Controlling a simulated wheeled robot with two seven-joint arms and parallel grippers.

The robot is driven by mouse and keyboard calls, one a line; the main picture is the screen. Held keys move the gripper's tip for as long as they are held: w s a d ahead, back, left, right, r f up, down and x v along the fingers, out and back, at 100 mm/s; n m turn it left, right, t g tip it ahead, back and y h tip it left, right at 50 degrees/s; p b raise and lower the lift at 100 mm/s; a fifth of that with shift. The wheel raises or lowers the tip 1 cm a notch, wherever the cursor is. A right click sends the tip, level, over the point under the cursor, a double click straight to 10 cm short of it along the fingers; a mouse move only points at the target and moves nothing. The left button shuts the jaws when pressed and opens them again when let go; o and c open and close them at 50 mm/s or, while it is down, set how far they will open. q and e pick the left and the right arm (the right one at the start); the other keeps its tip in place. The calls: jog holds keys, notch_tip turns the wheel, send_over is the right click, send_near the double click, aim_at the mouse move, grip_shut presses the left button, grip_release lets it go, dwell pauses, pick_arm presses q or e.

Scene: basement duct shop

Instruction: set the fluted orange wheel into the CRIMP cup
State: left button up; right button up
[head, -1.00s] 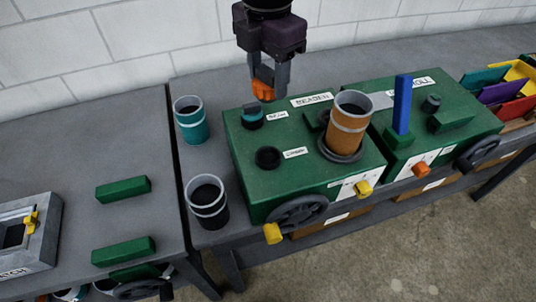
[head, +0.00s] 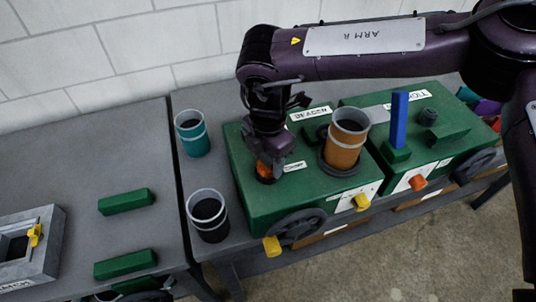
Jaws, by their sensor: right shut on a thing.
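The fluted orange wheel (head: 263,169) is between the fingers of my right gripper (head: 268,164), which is shut on it. The wheel is at the dark CRIMP cup (head: 267,181) on the green machine's top, left of its small white label (head: 294,166). The fingers hide much of both wheel and cup, so I cannot tell how deep the wheel sits. My left gripper is not in view.
An orange-brown can (head: 342,155) stands on the green machine (head: 245,205), right of my gripper. A blue upright bar (head: 399,118) is farther right. A teal can (head: 193,139) and a dark can (head: 207,222) stand to the left.

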jog(key=shift+f, duration=0.2)
jog(key=shift+f+b, duration=0.15)
jog(key=shift+b, duration=0.15)
jog(key=o, duration=1)
jog(key=shift+o, duration=0.2)
jog(key=shift+r+p, duration=0.3)
jog(key=shift+r, duration=0.3)
notch_tip(320, 180, up, 10)
jog(key=b, duration=0.2)
jog(key=shift+f+b, duration=0.1)
jog(key=shift+b, duration=0.2)
jog(key=shift+r, duration=0.8)
